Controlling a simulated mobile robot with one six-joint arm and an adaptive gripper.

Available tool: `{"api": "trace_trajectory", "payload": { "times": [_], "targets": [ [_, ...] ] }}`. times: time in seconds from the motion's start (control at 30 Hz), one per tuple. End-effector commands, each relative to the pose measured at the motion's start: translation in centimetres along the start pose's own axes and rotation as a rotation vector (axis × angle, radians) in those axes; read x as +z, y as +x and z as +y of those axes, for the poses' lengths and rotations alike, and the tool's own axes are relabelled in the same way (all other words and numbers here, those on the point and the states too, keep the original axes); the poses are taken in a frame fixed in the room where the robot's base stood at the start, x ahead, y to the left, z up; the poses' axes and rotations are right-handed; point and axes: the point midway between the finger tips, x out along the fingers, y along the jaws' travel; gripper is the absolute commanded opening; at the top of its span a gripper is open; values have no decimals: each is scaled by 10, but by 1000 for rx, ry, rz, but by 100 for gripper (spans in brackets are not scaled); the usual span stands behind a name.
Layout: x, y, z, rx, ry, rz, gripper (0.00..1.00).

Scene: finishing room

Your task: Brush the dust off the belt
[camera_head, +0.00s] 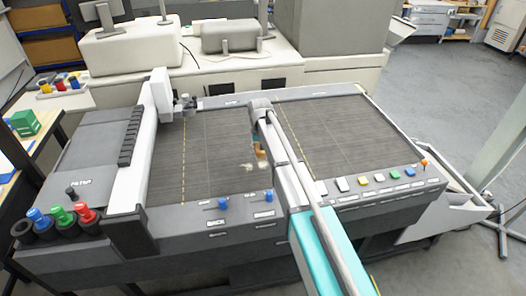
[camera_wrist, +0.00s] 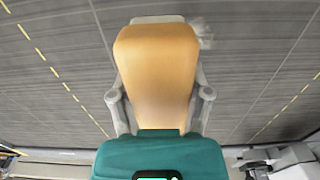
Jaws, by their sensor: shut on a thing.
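The belt (camera_head: 215,140) is a dark grey, ribbed surface with dashed yellow lines; it also fills the upper wrist view (camera_wrist: 60,85). My gripper (camera_wrist: 161,96) is shut on the brush (camera_wrist: 158,60), whose broad orange-tan handle hides most of its head. In the head view the brush (camera_head: 260,151) shows as a small orange patch, partly behind my arm, low over the belt's middle. Pale dust (camera_head: 247,167) lies on the belt just beside it. A whitish patch shows at the brush's upper right in the wrist view. I cannot tell whether the bristles touch the belt.
A white upright gantry (camera_head: 160,95) stands at the belt's left. Blue knobs (camera_head: 223,203) and coloured buttons (camera_head: 379,178) line the front edge. Red, green and blue bottles (camera_head: 62,214) stand at the front left. White machine housings (camera_head: 150,45) are behind. The belt's right part is clear.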

Motion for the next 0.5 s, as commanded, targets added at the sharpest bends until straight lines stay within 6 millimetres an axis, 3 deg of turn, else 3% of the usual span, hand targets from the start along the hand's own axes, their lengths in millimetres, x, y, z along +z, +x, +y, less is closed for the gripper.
{"api": "trace_trajectory", "payload": {
  "times": [0.5],
  "targets": [
    [10, 0, 13, 0, -5, 1, 19]
  ]
}}
